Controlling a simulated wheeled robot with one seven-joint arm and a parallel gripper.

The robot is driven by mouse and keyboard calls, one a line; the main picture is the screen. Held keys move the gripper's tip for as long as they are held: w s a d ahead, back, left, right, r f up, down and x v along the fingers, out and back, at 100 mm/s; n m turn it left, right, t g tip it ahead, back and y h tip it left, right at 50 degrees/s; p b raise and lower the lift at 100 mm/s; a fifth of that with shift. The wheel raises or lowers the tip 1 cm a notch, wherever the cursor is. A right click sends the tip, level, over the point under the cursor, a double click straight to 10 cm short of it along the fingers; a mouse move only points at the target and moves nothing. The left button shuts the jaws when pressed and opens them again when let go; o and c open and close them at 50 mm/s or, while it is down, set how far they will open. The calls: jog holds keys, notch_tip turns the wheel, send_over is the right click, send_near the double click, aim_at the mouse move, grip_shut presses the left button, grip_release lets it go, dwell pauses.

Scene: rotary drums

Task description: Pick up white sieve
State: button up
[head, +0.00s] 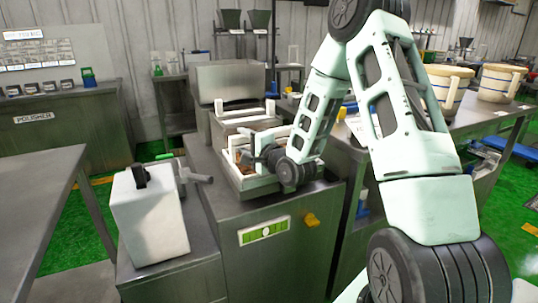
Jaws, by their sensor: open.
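A white-framed tray, which looks like the white sieve (256,184), sits on top of the steel machine (245,212) in the middle of the head view. Its inside looks brownish, and its right part is hidden behind my arm. My gripper (250,152) is over the tray, pointing left, with its dark fingers low above or inside the frame. The jaws are open, and nothing shows held between them. I cannot tell whether the fingers touch the frame.
A steel hood (230,82) rises behind the tray. A white canister (150,222) stands at front left on a lower steel block. A table with cream buckets (497,82) is at right. The polisher cabinet (60,130) is at back left. Green floor (85,240) shows between the furniture.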

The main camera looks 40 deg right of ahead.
jog(key=shift+w, duration=1.95)
grip_shut()
jog(key=shift+f, duration=0.1)
